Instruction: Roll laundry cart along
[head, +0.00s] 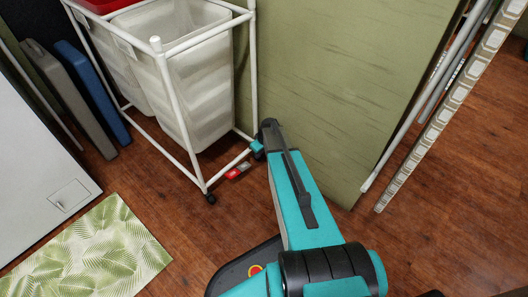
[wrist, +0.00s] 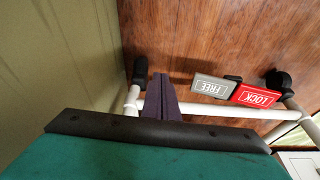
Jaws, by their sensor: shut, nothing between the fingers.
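The laundry cart (head: 168,97) has a white tube frame with translucent white bins and stands at the upper left of the head view. Its lower end bar (wrist: 205,111) crosses the wrist view, with dark casters (wrist: 278,80) at both ends. A brake pedal beside this bar has a grey FREE half (wrist: 213,86) and a red LOCK half (wrist: 254,96); the red half also shows in the head view (head: 232,174). My gripper (wrist: 160,78) is shut and empty. Its dark fingers overlap the bar in the wrist view, left of the pedal; contact cannot be told.
A green wall panel (head: 340,80) stands close to the cart's right side. Blue (head: 93,90) and grey (head: 68,95) flat panels lean at the left. A leaf-patterned mat (head: 90,250) lies at the lower left near a white cabinet (head: 35,170). Wood floor lies open at the right.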

